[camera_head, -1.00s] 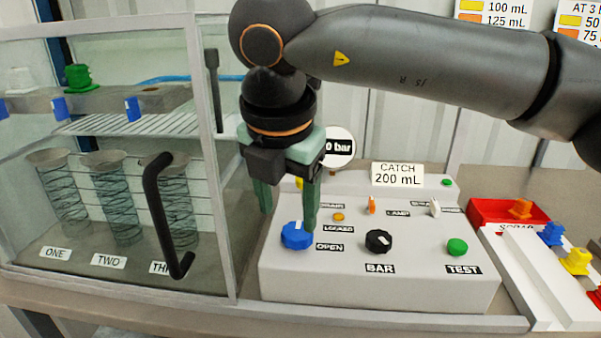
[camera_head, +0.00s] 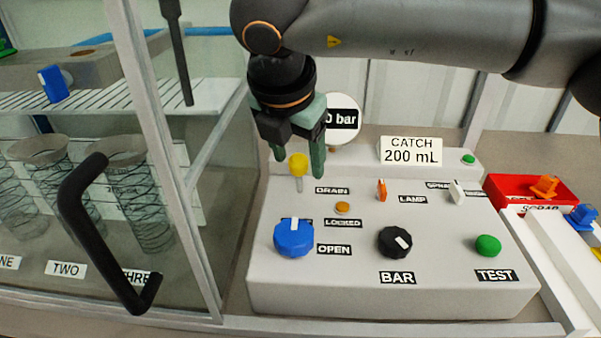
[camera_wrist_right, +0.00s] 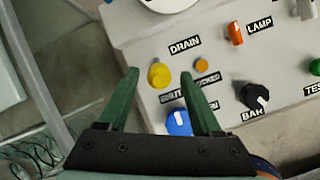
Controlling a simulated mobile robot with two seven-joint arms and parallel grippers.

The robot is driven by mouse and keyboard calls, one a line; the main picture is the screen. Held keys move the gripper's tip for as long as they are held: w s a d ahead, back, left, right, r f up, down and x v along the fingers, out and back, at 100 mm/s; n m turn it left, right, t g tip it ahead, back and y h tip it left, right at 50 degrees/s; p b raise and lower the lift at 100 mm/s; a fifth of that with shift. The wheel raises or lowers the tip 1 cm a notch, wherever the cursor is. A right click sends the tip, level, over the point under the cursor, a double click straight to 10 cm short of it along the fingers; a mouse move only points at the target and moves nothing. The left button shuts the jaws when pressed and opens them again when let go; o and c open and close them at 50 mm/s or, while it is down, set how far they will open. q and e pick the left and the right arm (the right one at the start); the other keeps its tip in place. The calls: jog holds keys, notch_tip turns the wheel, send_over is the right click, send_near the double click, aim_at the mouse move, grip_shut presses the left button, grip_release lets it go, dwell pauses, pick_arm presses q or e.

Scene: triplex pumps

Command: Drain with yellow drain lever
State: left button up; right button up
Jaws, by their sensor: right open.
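The yellow drain lever (camera_head: 298,165) has a round knob on a thin stem. It stands on the grey control panel (camera_head: 360,280) to the left of the DRAIN label. I cannot tell whether a finger touches the knob. My left gripper is in no frame.
A blue knob (camera_head: 294,238), black BAR knob (camera_head: 396,242), green TEST button (camera_head: 488,245) and small orange button (camera_head: 342,208) sit on the panel. A glass cabinet with a black handle (camera_head: 85,235) stands close on the left. A red tray (camera_head: 510,190) is at the right.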

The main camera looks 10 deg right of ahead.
aim_at(301, 174)
jog(key=x, duration=0.5)
grip_shut()
dwell(0.5)
dwell(0.9)
